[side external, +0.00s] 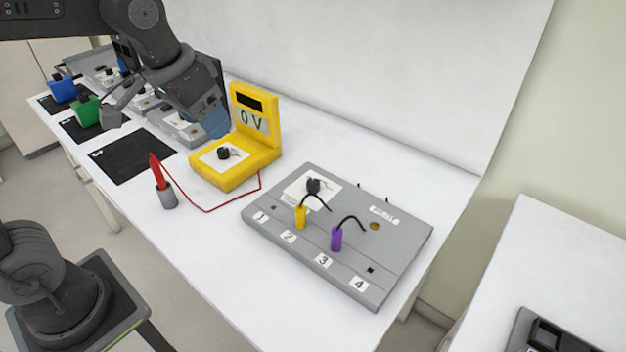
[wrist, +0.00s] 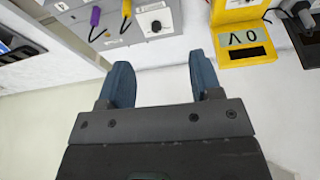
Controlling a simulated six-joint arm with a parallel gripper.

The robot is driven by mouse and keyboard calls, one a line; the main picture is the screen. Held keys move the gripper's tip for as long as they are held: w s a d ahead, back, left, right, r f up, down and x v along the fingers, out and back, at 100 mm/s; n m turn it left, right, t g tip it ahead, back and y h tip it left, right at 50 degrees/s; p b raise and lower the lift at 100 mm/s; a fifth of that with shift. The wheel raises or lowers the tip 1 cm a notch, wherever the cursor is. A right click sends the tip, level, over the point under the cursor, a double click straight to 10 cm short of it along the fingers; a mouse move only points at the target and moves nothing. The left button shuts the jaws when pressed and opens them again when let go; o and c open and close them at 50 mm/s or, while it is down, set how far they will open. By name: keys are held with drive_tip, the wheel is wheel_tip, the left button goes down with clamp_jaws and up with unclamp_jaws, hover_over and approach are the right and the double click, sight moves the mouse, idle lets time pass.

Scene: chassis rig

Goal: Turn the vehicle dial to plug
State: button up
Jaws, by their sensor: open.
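The vehicle dial (side external: 313,185) is a small black knob on a white label, at the upper left of the grey chassis box (side external: 400,262). The same knob shows at the top centre of the wrist view (wrist: 156,26). The lettering around it is too small to read. My gripper (side external: 212,124) has blue fingers and hangs in the air by the yellow meter, to the left of the dial and apart from it. In the wrist view my gripper (wrist: 160,72) is open, with nothing between its fingers.
A yellow meter (side external: 262,160) reading 0 V has its own black knob (side external: 224,153). A red probe (side external: 156,172) stands in a grey holder, its red wire lying on the table. Yellow (side external: 300,217) and purple (side external: 336,239) plugs stand on the box with black leads.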

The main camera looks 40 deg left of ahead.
drive_tip(key=w+d+f+g, duration=0.2)
drive_tip(key=w+f, duration=0.1)
drive_tip(key=w, duration=1)
drive_tip(key=m+g, duration=0.1)
drive_tip(key=g, duration=0.1)
approach(313, 182)
wheel_tip(313, 182, down, 10)
drive_tip(key=shift+s+r, duration=0.1)
drive_tip(key=shift+r, duration=0.1)
drive_tip(key=shift+c, duration=0.2)
drive_tip(key=c, duration=0.9)
